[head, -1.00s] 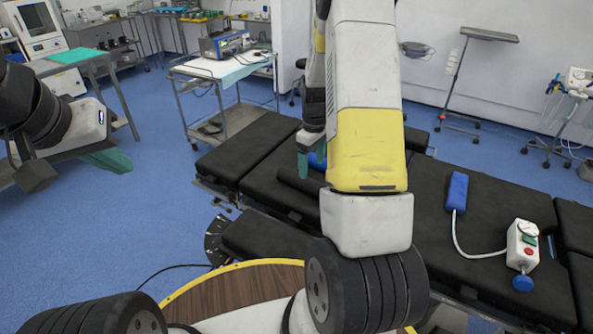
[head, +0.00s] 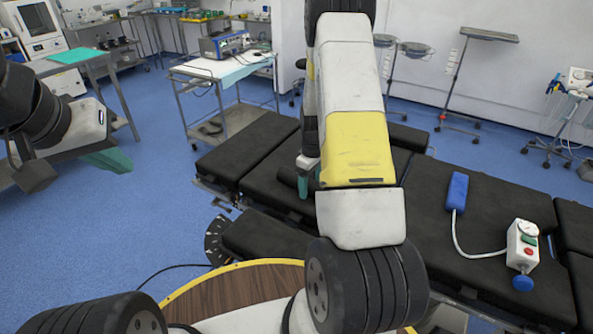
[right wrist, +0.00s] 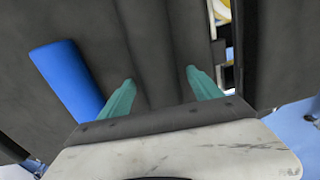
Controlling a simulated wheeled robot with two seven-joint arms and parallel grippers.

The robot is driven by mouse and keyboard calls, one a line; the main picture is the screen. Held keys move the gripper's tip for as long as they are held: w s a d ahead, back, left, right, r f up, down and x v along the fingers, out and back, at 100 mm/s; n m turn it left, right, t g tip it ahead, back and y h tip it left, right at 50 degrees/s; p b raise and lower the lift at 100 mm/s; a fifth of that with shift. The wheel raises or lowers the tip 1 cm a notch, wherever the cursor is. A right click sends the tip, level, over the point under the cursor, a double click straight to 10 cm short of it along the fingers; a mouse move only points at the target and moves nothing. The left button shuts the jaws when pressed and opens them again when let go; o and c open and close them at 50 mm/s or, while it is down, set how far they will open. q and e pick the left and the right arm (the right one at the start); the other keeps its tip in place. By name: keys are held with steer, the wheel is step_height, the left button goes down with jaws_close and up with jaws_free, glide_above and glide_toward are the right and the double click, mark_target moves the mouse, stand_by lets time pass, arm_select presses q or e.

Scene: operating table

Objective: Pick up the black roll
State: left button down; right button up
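The black roll (head: 287,178) lies on the black operating table in the head view, partly hidden by my right gripper and arm. My right gripper (head: 305,186) points down at the roll. In the right wrist view, its two green fingers (right wrist: 160,86) are spread apart, with the dark roll (right wrist: 150,50) running between them. I cannot tell whether they touch it. My left gripper (head: 108,160) is off to the left, away from the table, and whether it is open is unclear.
A blue block (right wrist: 66,80) lies left of the fingers in the right wrist view. A blue pad (head: 457,191) corded to a white control box (head: 522,246) lies on the operating table (head: 400,225) to the right. A white-topped cart (head: 215,68) stands behind.

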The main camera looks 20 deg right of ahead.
steer(key=c, duration=1.4)
steer(key=shift+c, duration=0.3)
steer(key=shift+r, duration=0.2)
